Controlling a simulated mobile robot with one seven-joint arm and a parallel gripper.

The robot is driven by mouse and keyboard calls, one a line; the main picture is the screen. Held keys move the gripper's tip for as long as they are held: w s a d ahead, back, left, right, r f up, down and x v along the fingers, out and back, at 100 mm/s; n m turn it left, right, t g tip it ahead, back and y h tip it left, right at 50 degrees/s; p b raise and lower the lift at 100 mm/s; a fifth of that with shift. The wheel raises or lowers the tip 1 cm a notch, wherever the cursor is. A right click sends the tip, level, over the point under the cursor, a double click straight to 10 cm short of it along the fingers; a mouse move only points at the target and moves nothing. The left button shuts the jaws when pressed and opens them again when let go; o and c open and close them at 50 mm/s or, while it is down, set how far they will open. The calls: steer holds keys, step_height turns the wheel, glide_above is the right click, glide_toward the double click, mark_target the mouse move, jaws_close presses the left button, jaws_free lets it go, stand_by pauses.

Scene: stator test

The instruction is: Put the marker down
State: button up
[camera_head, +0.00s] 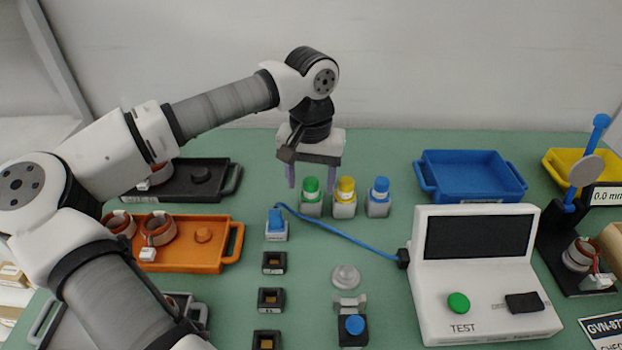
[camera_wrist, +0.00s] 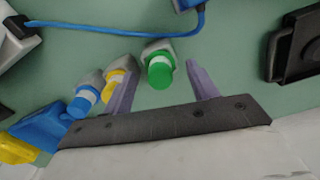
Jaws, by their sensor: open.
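Three capped markers stand upright in pale holders on the green bench: the green marker (camera_head: 311,186), the yellow marker (camera_head: 346,187) and the blue marker (camera_head: 380,187). My gripper (camera_head: 312,184) points down at the green marker, open, with its purple fingers on either side of it in the picture. In the wrist view, the green marker (camera_wrist: 160,70) shows between the spread fingertips (camera_wrist: 164,70), with a gap on each side. The yellow marker (camera_wrist: 115,82) lies just outside one finger, and the blue marker (camera_wrist: 83,101) is farther left. Nothing is gripped.
A blue cable runs from a blue plug (camera_head: 277,226) in front of the markers to the white test box (camera_head: 485,280). A blue tray (camera_head: 470,197) stands at right. An orange tray (camera_head: 195,263) with wound parts and a black tray (camera_head: 222,192) are at left.

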step_height(320, 180, up, 11)
steer(key=shift+r, duration=0.2)
stand_by(0.3)
